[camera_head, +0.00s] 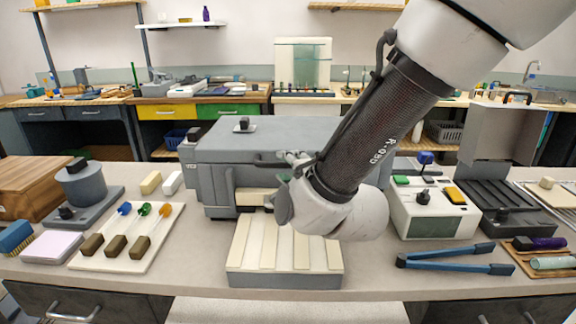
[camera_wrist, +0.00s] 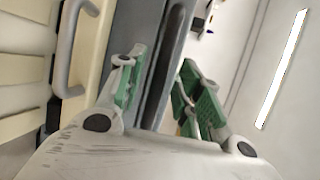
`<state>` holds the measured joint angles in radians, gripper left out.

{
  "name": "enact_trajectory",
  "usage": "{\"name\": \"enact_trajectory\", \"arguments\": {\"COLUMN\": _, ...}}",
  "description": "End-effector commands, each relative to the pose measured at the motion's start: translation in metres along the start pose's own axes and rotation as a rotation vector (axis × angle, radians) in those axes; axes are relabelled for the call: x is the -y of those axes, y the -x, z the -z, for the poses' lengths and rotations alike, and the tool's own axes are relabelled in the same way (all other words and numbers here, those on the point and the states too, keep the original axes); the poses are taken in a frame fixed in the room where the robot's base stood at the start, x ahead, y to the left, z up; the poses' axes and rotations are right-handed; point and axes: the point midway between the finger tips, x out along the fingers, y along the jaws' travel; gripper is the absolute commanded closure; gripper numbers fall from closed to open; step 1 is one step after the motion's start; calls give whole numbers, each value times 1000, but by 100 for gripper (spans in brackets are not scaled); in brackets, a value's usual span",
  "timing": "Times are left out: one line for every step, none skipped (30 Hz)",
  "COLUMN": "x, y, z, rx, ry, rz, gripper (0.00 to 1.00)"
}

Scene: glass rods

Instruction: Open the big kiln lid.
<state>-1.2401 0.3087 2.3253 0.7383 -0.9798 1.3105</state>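The big kiln (camera_head: 215,186) is a grey box in the middle of the bench. Its broad grey lid (camera_head: 260,133) lies level and looks closed. A dark handle bar (camera_head: 265,164) runs along the lid's front edge. My gripper (camera_head: 291,160) is at the kiln's front, beside the right part of this bar, and my wrist hides the area behind it. In the wrist view my gripper (camera_wrist: 160,88) has its green-padded fingers spread apart. A grey edge with a dark bar (camera_wrist: 176,45) shows between and beyond them; I cannot tell whether they touch it.
A slatted cream block (camera_head: 285,286) stands before the kiln. A board with coloured glass rods (camera_head: 125,262) lies left. A control box (camera_head: 433,222) and blue tongs (camera_head: 450,262) are right. A pale pulling handle (camera_wrist: 66,45) shows in the wrist view.

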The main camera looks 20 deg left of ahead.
Motion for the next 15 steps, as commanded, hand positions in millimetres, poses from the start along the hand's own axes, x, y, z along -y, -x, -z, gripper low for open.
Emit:
{"name": "enact_trajectory", "arguments": {"x": -1, "y": -7, "z": 0, "rx": -1, "ry": 1, "rz": -1, "gripper": 65}}
{"name": "enact_trajectory", "arguments": {"x": 0, "y": -10, "z": 0, "rx": 0, "ry": 1, "rz": -1, "gripper": 65}}
{"name": "enact_trajectory", "arguments": {"x": 0, "y": -13, "z": 0, "rx": 0, "ry": 0, "rz": -1, "gripper": 65}}
{"name": "enact_trajectory", "arguments": {"x": 0, "y": -15, "z": 0, "rx": 0, "ry": 0, "rz": -1, "gripper": 65}}
{"name": "enact_trajectory", "arguments": {"x": 0, "y": -16, "z": 0, "rx": 0, "ry": 1, "rz": -1, "gripper": 65}}
{"name": "enact_trajectory", "arguments": {"x": 0, "y": -18, "z": 0, "rx": 1, "ry": 1, "rz": -2, "gripper": 65}}
{"name": "enact_trajectory", "arguments": {"x": -1, "y": -18, "z": 0, "rx": 1, "ry": 1, "rz": -2, "gripper": 65}}
{"name": "enact_trajectory", "arguments": {"x": -1, "y": -18, "z": 0, "rx": 1, "ry": 1, "rz": -2, "gripper": 65}}
{"name": "enact_trajectory", "arguments": {"x": -1, "y": -18, "z": 0, "rx": 1, "ry": 1, "rz": -2, "gripper": 65}}
{"name": "enact_trajectory", "arguments": {"x": 0, "y": -18, "z": 0, "rx": 1, "ry": 1, "rz": -2, "gripper": 65}}
{"name": "enact_trajectory", "arguments": {"x": 0, "y": -18, "z": 0, "rx": 1, "ry": 1, "rz": -2, "gripper": 65}}
{"name": "enact_trajectory", "arguments": {"x": 0, "y": -18, "z": 0, "rx": 1, "ry": 1, "rz": -2, "gripper": 65}}
{"name": "enact_trajectory", "arguments": {"x": 0, "y": -18, "z": 0, "rx": 1, "ry": 1, "rz": -2, "gripper": 65}}
{"name": "enact_trajectory", "arguments": {"x": 0, "y": -18, "z": 0, "rx": 1, "ry": 1, "rz": -2, "gripper": 68}}
{"name": "enact_trajectory", "arguments": {"x": 0, "y": -18, "z": 0, "rx": 1, "ry": 1, "rz": -2, "gripper": 76}}
